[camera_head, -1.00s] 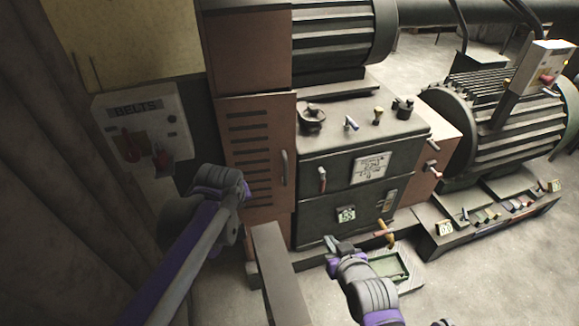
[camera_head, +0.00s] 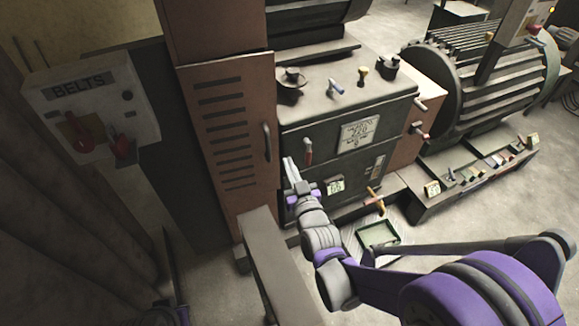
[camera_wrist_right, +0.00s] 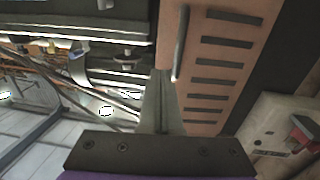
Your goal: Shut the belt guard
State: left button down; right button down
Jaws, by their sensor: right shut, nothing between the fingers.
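The belt guard appears to be the tall brown slotted door (camera_head: 224,145) with a grey vertical handle (camera_head: 266,141) on its right edge, left of the dark gearbox. I cannot tell whether it is fully shut or slightly ajar. My right gripper (camera_head: 290,172) is shut and empty, pointing up just right of the door's lower right side, in front of the gearbox. In the right wrist view, the shut fingers (camera_wrist_right: 162,105) show beside the slotted door (camera_wrist_right: 212,70) and its handle (camera_wrist_right: 181,44), apart from the handle. My left gripper is not clearly seen.
A grey wall box marked BELTS (camera_head: 92,102) with red levers is at the left. A grey beam (camera_head: 272,262) stands low before the door. A green tray (camera_head: 378,234) lies on the floor. The gearbox (camera_head: 345,115) carries levers and knobs. A ribbed motor (camera_head: 490,80) stands at the right.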

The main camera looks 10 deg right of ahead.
aim_at(277, 131)
jog(key=w, duration=1)
jog(key=shift+w+a, duration=0.2)
jog(key=shift+a, duration=0.1)
jog(key=w, duration=0.3)
jog(key=shift+w, duration=0.2)
jog(key=shift+s+r, duration=0.15)
jog(key=shift+d, duration=0.1)
